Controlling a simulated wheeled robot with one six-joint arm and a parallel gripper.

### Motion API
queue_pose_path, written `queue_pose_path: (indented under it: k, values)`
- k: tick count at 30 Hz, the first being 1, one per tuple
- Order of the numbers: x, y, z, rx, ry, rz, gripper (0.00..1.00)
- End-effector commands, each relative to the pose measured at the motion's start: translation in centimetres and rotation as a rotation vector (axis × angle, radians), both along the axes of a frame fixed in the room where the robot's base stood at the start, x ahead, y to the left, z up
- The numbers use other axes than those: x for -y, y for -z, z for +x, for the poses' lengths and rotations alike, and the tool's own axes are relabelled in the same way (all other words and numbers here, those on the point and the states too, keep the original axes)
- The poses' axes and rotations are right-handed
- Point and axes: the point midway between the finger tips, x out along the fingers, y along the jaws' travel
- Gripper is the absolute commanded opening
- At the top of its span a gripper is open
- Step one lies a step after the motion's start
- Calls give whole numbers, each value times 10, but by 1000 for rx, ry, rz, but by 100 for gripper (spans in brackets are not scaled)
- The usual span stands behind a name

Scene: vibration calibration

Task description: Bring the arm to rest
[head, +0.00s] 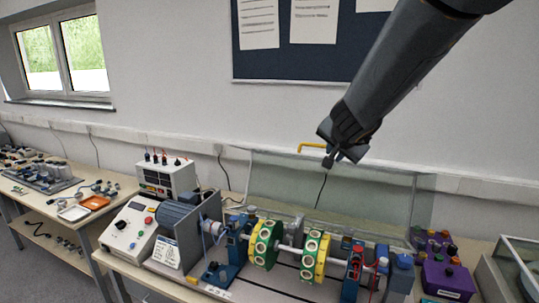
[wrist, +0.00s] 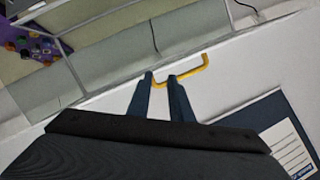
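My gripper (head: 345,152) hangs in the air above the test rig, in front of the wall, at the end of my dark grey arm (head: 400,75). In the wrist view its two fingers (wrist: 160,80) stand a little apart with a gap between them. A yellow handle (wrist: 195,73) shows right beside the fingertips, and part of it shows through the gap. In the head view the handle (head: 311,146) is just left of the fingers. I cannot tell whether they touch it.
A clear panel (head: 230,168) stands behind the rotor rig with its green and yellow discs (head: 265,243). A control box (head: 128,228) and a meter unit (head: 165,180) stand left of it. A purple box (head: 446,278) is at right. A notice board (head: 300,62) hangs on the wall.

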Motion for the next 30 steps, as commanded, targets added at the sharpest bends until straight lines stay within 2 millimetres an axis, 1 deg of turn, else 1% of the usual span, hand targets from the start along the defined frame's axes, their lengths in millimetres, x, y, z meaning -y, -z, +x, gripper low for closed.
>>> queue_pose_path:
  k: [1, 5, 6, 8, 9, 10, 12, 14, 15, 17, 18, 22, 23, 24, 30]
  values:
    - [-5, 12, -15, -35, -55, -20, 19]
    - [-19, 48, -59, -142, -208, -78, 19]
    - [-21, 59, -75, -180, -252, -94, 19]
    - [-24, 77, -100, -240, -317, -120, 19]
    - [-26, 89, -117, -282, -359, -138, 19]
    - [-26, 97, -131, -315, -391, -153, 19]
    - [-25, 116, -164, -393, -458, -185, 19]
    - [-23, 130, -190, -456, -508, -212, 19]
    - [-21, 137, -206, -494, -537, -228, 19]
    - [-17, 148, -229, -550, -575, -252, 19]
    - [-14, 154, -243, -585, -598, -266, 19]
    - [-1, 171, -288, -694, -663, -317, 19]
    - [1, 174, -298, -719, -677, -330, 19]
    - [3, 182, -301, -733, -683, -334, 19]
    - [1, 216, -294, -750, -686, -325, 19]
